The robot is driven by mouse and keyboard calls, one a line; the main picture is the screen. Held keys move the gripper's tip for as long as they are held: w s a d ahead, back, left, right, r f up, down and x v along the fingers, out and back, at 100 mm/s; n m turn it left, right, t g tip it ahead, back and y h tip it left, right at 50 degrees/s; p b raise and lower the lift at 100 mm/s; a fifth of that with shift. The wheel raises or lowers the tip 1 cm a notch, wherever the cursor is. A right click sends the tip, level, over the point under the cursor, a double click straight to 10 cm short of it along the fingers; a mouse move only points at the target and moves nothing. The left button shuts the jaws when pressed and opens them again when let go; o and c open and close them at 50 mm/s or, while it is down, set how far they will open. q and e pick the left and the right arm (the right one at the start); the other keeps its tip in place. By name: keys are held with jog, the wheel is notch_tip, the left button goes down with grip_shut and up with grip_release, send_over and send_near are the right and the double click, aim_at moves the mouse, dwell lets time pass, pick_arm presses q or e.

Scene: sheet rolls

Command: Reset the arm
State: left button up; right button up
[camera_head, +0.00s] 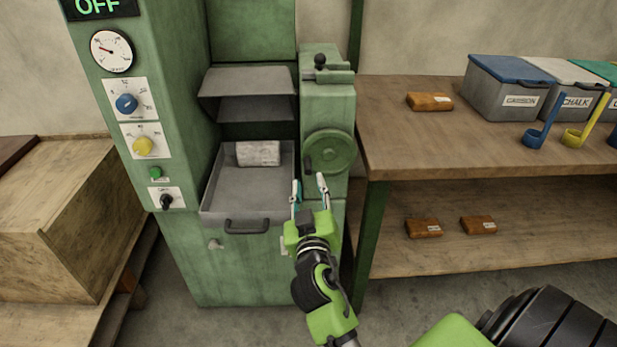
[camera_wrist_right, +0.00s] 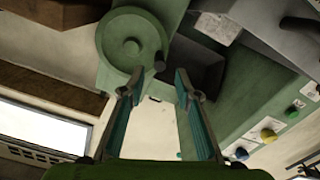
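My right gripper (camera_head: 310,190) is open and empty. It is in front of the right side of the green machine (camera_head: 250,270), near the handwheel (camera_head: 329,152). In the right wrist view its two fingers (camera_wrist_right: 156,90) stand apart with nothing between them, and the handwheel (camera_wrist_right: 132,42) shows beyond them at upper left. I cannot tell from these views whether a finger touches the machine. My left gripper does not show in either view.
The machine's tray (camera_head: 235,195) is pulled out and holds a pale block (camera_head: 258,153). The display reads OFF (camera_head: 98,6). At right, a wooden bench (camera_head: 450,150) carries lidded bins (camera_head: 508,88), scoops (camera_head: 541,130) and a brown packet (camera_head: 429,102). A wooden crate (camera_head: 60,215) stands at left.

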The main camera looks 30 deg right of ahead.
jog(key=shift+s+a, duration=0.2)
jog(key=shift+s, duration=0.2)
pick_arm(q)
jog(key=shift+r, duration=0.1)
pick_arm(e)
jog(key=shift+f, duration=0.1)
